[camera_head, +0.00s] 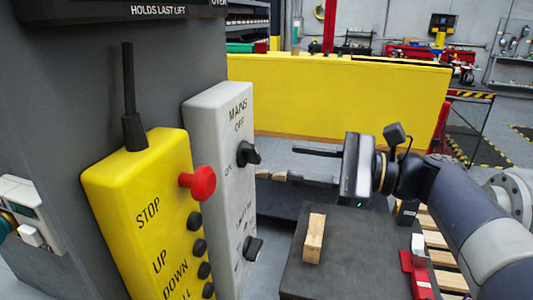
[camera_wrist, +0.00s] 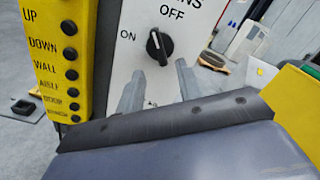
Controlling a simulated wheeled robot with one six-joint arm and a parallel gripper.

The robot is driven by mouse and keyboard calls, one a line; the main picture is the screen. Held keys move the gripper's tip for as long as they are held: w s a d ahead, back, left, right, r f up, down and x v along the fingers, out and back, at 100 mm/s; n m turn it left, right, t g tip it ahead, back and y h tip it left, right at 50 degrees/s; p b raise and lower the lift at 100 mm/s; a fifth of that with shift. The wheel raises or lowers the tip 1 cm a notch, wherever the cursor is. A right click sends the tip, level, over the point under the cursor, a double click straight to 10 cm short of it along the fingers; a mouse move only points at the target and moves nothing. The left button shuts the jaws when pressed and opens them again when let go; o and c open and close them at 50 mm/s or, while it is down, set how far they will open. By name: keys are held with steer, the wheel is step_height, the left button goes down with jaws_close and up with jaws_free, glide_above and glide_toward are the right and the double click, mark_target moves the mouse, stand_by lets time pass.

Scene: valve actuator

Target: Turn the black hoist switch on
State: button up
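A light grey switch box (camera_head: 215,150) stands upright beside the yellow pendant. A black rotary knob (camera_head: 246,153) sits on its upper face, between the printed words ON and OFF. In the wrist view this knob (camera_wrist: 159,46) has a pale mark on its upper part, roughly towards OFF. A second black knob (camera_head: 253,248) sits lower on the box; its label is not readable. My gripper (camera_head: 277,162) is open and empty, its fingers pointing at the box, right of the upper knob and apart from it. In the wrist view the fingertips (camera_wrist: 158,78) straddle the space just below the upper knob.
The yellow pendant (camera_head: 130,205) with a red stop button (camera_head: 198,183) and several black buttons is close on the left. A dark table (camera_head: 345,265) with a wooden block (camera_head: 313,238) lies below my arm. A yellow barrier (camera_head: 340,95) stands behind.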

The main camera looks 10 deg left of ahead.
mark_target(258, 156)
steer(key=a, duration=0.7)
steer(key=shift+w+p, duration=0.25)
steer(key=shift+p, duration=0.15)
steer(key=shift+c, duration=0.5)
jaws_close()
